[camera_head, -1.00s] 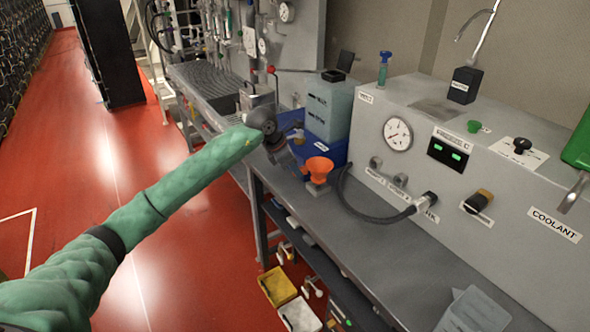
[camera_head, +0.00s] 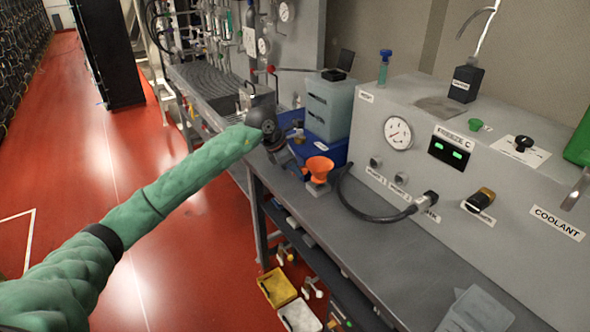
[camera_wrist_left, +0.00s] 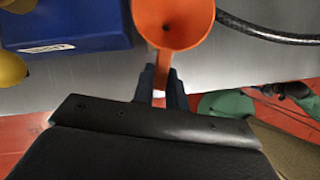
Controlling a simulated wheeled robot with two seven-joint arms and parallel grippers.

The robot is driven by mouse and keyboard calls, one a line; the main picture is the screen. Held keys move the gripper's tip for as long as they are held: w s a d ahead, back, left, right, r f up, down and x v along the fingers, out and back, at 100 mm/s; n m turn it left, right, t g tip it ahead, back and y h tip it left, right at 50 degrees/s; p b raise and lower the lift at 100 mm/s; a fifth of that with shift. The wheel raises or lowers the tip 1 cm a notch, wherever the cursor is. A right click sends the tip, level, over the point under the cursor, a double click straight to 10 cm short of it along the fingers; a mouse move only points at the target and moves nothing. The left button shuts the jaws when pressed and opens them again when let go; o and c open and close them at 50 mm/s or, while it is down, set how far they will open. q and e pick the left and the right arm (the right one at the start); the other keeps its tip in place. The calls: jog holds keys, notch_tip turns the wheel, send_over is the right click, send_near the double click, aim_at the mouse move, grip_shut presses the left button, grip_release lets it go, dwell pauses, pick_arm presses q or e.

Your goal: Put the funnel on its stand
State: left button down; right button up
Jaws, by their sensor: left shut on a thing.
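The orange funnel (camera_head: 319,165) is upright over the grey bench, in front of the blue tray. In the left wrist view the funnel (camera_wrist_left: 172,22) shows its open mouth, and its orange handle runs down between the fingers. My left gripper (camera_wrist_left: 162,84) is shut on that handle. In the head view its wrist comes in from the left. A small brownish-grey block, which looks like the stand (camera_head: 317,188), shows right under the funnel. I cannot tell whether the funnel touches it. My right gripper is in neither view.
A blue tray (camera_head: 330,153) with a pale blue container (camera_head: 329,105) stands behind the funnel. A black hose (camera_head: 370,216) curves over the bench to its right, from the grey machine (camera_head: 365,133).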

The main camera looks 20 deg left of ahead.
pick_arm(q)
jog(key=shift+f+b, duration=0.85)
jog(key=shift+f, duration=0.2)
dwell(0.4)
jog(key=c, duration=1.3)
grip_release()
jog(key=shift+c, duration=0.2)
